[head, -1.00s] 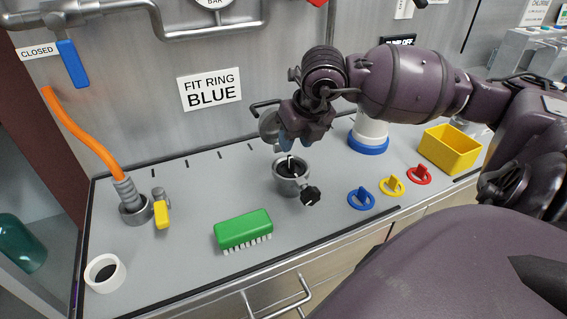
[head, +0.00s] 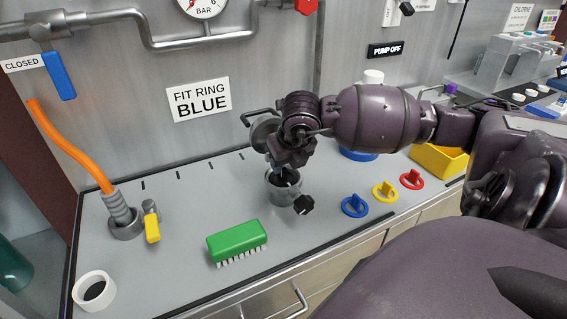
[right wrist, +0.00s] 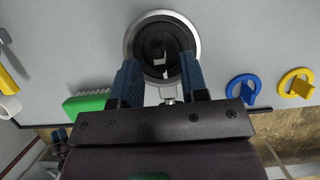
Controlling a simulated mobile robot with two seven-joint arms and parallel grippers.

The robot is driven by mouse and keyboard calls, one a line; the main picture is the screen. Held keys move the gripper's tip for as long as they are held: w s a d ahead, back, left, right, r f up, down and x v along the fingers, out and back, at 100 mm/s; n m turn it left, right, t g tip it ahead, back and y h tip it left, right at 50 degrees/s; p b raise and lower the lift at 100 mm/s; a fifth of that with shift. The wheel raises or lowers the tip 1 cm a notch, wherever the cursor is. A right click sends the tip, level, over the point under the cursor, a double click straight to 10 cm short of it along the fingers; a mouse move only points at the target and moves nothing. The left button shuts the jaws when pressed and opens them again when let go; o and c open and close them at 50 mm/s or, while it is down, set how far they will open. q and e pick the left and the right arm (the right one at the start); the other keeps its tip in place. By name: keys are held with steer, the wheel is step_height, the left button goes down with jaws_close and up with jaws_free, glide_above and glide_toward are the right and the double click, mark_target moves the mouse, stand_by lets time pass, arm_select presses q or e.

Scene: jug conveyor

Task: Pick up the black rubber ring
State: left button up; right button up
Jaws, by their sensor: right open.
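A round metal housing (head: 283,190) with a hinged lid (head: 264,134) swung up stands on the grey counter. In the right wrist view, something black (right wrist: 155,45) with a raised tab sits inside the housing (right wrist: 129,35); it looks like the black ring, though its outline is hard to tell against the dark interior. My right gripper (head: 279,171) points down at the housing's mouth. In its wrist view, the open blue-grey fingers (right wrist: 159,60) stand on either side of the tab, with nothing clamped. Whether they touch the ring cannot be told. My left gripper is out of view.
A black knob (head: 304,204) sticks out of the housing's front. Blue (head: 354,206), yellow (head: 384,191) and red (head: 411,179) tabbed rings lie to the right. A green brush (head: 237,239) lies front left.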

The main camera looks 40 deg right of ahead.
steer(key=shift+x, duration=0.9)
jaws_close()
